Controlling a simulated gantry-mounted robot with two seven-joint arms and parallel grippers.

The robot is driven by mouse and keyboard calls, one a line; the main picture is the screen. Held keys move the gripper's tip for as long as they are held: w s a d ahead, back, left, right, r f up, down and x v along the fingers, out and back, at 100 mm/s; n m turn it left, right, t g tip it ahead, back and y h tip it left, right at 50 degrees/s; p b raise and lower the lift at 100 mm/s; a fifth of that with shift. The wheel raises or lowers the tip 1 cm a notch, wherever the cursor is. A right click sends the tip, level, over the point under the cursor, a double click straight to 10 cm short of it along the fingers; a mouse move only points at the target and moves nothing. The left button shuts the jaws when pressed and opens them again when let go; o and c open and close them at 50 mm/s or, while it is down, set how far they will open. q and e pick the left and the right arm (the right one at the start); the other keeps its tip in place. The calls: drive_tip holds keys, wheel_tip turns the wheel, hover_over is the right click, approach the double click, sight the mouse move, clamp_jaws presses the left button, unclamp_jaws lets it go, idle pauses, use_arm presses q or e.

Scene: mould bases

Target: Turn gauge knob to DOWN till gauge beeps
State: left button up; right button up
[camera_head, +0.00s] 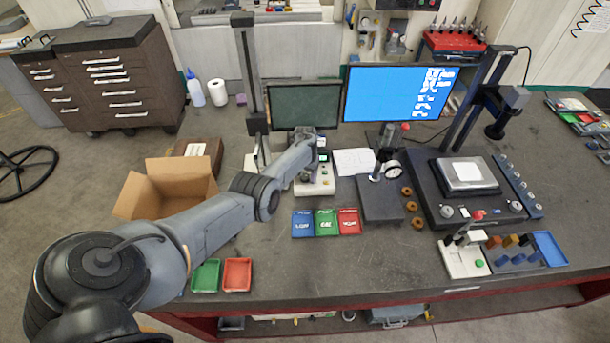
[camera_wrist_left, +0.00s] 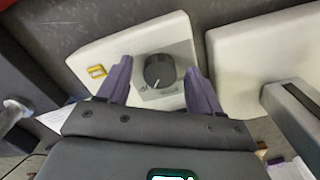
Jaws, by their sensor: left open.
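The gauge knob (camera_wrist_left: 158,68) is round and black with a white pointer line, on a light panel with small, unreadable labels. In the left wrist view the pointer points to the lower left. In the head view my left arm reaches across to the white gauge unit (camera_head: 317,184), which has a small green display. The arm hides part of the unit, and the knob cannot be made out there. My right gripper is not in view.
Blue, green and red labelled trays (camera_head: 326,223) lie in front of the unit. A dial gauge stand (camera_head: 381,200) is on its right, and an open cardboard box (camera_head: 168,187) is on its left. Monitors stand behind. The front middle of the bench is clear.

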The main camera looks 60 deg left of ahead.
use_arm(q)
drive_tip(key=c, duration=1.1)
drive_tip(key=shift+o, duration=0.2)
